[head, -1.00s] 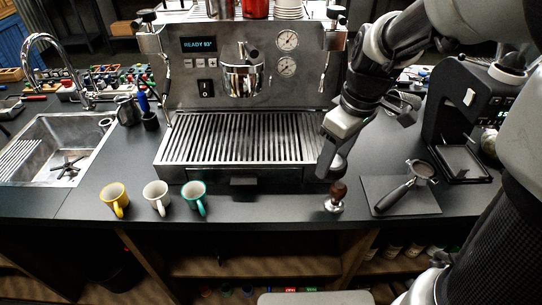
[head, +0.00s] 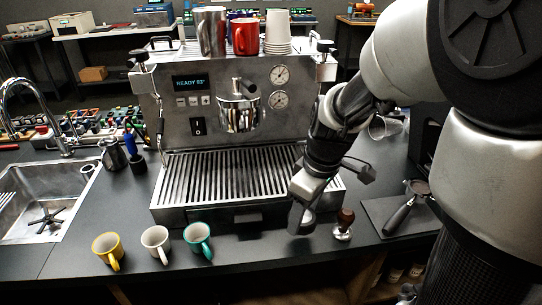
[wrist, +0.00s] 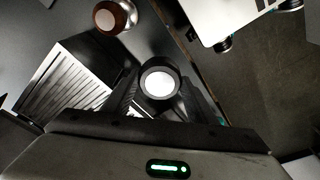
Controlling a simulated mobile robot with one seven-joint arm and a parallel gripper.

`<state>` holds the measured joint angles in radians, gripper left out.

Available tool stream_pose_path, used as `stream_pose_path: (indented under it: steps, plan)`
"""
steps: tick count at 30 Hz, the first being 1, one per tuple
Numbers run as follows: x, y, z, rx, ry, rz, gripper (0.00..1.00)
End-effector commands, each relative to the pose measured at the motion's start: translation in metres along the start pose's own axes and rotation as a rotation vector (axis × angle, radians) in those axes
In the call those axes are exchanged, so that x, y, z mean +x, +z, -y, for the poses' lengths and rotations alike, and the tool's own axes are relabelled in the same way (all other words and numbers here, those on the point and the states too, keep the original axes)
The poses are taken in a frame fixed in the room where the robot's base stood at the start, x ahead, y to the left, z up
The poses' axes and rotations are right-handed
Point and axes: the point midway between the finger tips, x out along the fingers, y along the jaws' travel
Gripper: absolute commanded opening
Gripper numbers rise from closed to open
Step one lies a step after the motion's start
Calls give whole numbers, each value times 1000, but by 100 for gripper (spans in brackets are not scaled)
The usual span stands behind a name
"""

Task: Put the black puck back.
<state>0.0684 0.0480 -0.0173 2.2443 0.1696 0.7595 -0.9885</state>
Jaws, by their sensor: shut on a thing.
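My gripper (head: 301,222) hangs low over the counter, in front of the drip tray's right corner and left of the wood-handled tamper. In the wrist view its fingers (wrist: 160,98) are shut on the black puck (wrist: 160,68), a short black cylinder with a bright pale round face. In the head view the fingers mostly hide the puck, and I cannot tell whether it touches the counter. The tamper (head: 344,224) stands upright close by, apart from the gripper; it also shows in the wrist view (wrist: 113,16).
The espresso machine's drip tray (head: 230,177) lies behind. A dark mat (head: 405,232) with a portafilter (head: 400,213) is to the right. Yellow (head: 107,249), white (head: 156,242) and teal (head: 198,238) cups stand at the left front. Counter between the teal cup and gripper is clear.

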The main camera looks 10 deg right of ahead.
Motion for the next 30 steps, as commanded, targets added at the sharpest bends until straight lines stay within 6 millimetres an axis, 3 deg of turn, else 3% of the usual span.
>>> stream_pose_path:
  steps: [12,24,25,27,30]
  plan:
    - [46,7,0,0,-1,1,16]
    - [52,8,0,0,1,-1,16]
    - [51,7,0,0,1,-1,57]
    - [50,7,0,0,1,0,69]
    - [50,7,0,0,1,0,71]
